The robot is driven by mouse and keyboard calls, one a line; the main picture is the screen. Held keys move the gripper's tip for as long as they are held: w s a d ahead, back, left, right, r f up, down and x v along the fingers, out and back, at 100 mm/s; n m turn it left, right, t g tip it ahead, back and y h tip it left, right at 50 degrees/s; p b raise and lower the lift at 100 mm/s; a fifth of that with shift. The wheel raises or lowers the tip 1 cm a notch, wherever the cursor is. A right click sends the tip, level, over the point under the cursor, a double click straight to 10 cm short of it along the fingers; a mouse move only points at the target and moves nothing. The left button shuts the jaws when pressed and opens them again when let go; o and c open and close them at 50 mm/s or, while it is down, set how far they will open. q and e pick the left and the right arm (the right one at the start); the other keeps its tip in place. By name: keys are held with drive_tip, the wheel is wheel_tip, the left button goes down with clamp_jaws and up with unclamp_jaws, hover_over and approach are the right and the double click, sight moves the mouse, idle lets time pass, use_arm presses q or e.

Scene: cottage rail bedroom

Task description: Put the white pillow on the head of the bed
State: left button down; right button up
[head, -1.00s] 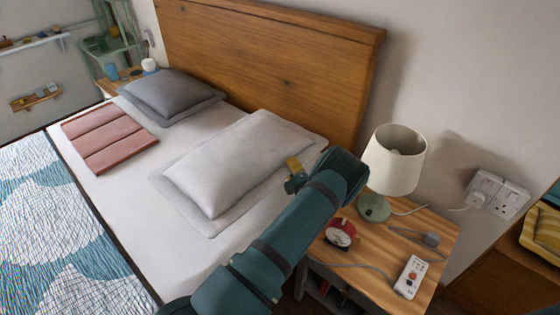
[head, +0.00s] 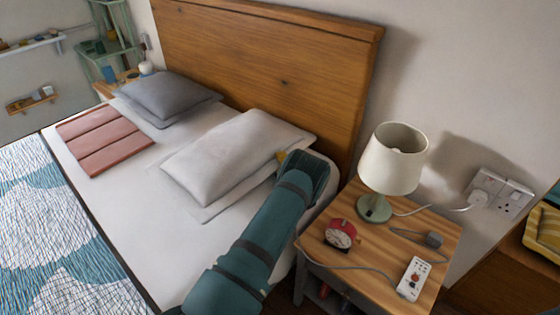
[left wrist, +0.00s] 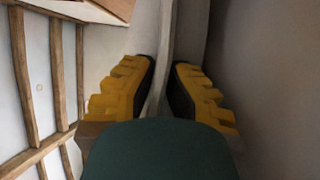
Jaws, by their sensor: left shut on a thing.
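The white pillow (head: 232,158) lies near the head of the bed, on the right half, close to the wooden headboard (head: 270,65). Its near right edge is at my left gripper (head: 282,156), of which only a small yellow part shows in the head view; the arm hides the rest. In the left wrist view the two yellow fingers (left wrist: 162,95) are shut on a thin pale edge (left wrist: 165,60) of the pillow. How far the pillow is off the sheet (head: 140,215) is hard to tell. My right gripper is not in view.
A grey pillow (head: 168,95) and a folded pink cloth (head: 103,138) lie on the far side. To the right, a bedside table (head: 385,240) holds a lamp (head: 393,160), a red clock (head: 341,234) and a white remote-like strip (head: 414,278). A patterned quilt (head: 60,235) covers the foot side.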

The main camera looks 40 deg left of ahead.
use_arm(q)
drive_tip(key=shift+r, duration=0.1)
drive_tip(key=shift+f, duration=0.4)
drive_tip(key=c, duration=1.1)
unclamp_jaws()
drive_tip(key=shift+c, duration=0.2)
drive_tip(key=shift+r, duration=0.45)
drive_tip(key=p+v, duration=0.1)
drive_tip(key=v, duration=0.6)
drive_tip(key=shift+s+d+f, duration=0.1)
drive_tip(key=shift+s+d, duration=0.05)
drive_tip(key=shift+d, duration=0.05)
